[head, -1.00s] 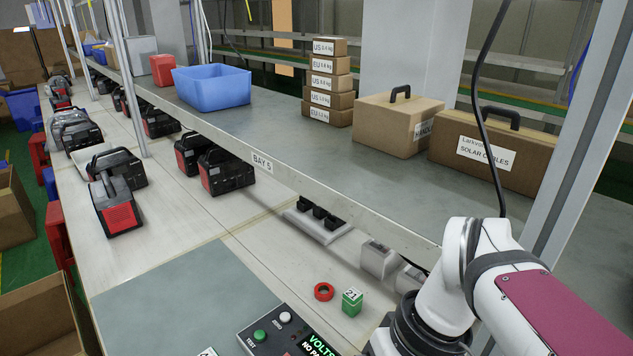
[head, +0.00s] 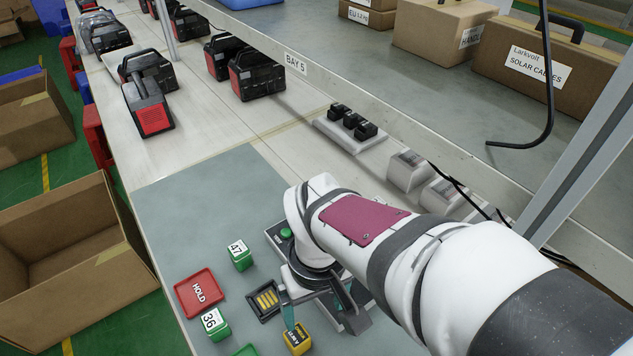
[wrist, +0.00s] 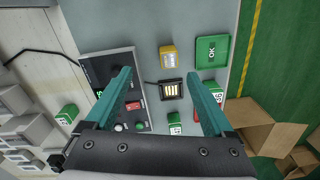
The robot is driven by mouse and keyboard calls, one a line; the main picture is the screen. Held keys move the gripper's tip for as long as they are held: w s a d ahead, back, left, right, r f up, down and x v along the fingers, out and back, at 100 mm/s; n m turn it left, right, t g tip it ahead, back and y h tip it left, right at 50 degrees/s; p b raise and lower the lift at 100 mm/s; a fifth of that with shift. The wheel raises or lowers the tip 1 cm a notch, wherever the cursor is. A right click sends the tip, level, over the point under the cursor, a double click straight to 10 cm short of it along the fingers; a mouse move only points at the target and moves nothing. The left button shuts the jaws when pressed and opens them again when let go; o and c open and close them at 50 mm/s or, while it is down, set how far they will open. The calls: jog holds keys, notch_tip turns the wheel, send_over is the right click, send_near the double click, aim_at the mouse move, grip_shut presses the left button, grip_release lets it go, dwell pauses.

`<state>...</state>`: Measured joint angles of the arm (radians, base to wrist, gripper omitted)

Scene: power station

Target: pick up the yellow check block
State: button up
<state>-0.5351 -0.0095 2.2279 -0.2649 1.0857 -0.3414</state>
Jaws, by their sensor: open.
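In the head view a teal finger shows just above and left of the block. My arm hides much of the test panel, which shows in the wrist view (wrist: 132,75).
A black socket with gold contacts (head: 267,299) lies beside the block. Green cubes 47 (head: 240,255) and 36 (head: 215,322) and the red HOLD tray (head: 199,292) are left. A green OK tray (wrist: 211,50) is close to the block. A shelf (head: 400,120) edges the bench.

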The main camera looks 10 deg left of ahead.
aim_at(297, 335)
jog(key=a+f+n, duration=0.1)
jog(key=f, duration=0.4)
jog(key=a+f, duration=0.1)
jog(key=f, duration=0.5)
jog(key=a+f+n, duration=0.1)
jog(key=f, duration=0.5)
jog(key=shift+w+a+f+n, duration=0.2)
jog(key=shift+w+a+n, duration=0.1)
jog(key=shift+w+a, duration=0.05)
grip_shut()
